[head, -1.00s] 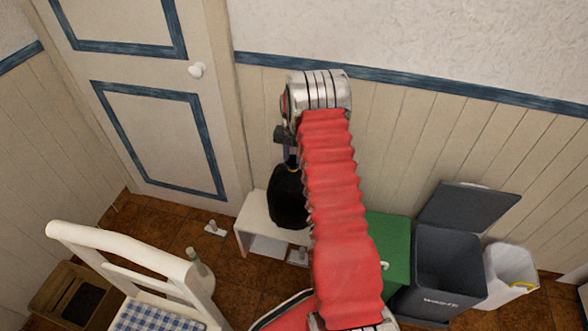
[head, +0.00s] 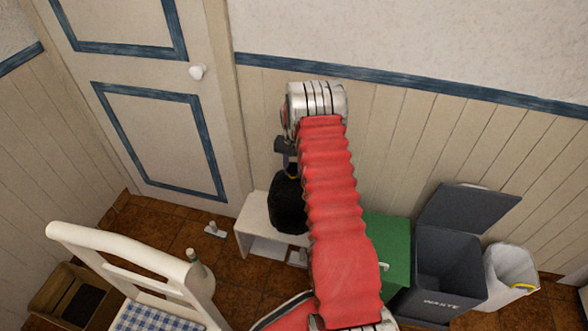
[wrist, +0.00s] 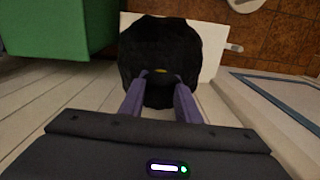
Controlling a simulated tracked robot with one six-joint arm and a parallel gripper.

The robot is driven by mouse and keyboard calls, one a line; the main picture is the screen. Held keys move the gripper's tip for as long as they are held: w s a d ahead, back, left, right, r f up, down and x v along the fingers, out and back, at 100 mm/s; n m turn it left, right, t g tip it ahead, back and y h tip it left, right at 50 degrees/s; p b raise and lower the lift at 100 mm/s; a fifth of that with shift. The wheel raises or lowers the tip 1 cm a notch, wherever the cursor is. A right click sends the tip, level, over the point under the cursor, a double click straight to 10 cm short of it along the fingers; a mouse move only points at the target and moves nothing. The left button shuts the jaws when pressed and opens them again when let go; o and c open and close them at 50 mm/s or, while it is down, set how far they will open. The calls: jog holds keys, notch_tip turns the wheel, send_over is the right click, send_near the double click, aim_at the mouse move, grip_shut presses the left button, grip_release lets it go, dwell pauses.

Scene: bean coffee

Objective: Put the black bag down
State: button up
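The black bag (head: 287,204) hangs upright below my gripper (head: 291,165) in the head view, at the white bench (head: 257,218) beside the wall. The white bench (wrist: 208,50) shows behind the bag. Whether the bag's bottom touches the bench top is hidden. My red arm covers part of the bench's right side.
A green box (head: 388,250), an open grey waste bin (head: 440,270) and a white bin (head: 510,275) stand to the right. A white chair (head: 135,255) is at front left. A closed door (head: 150,100) is behind. Small items lie on the floor by the bench.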

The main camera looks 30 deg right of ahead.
jog(key=o, duration=0.4)
jog(key=shift+c, duration=0.2)
jog(key=shift+r, duration=0.1)
notch_tip(320, 180, up, 12)
dwell(0.4)
jog(key=shift+r, duration=0.1)
dwell(0.4)
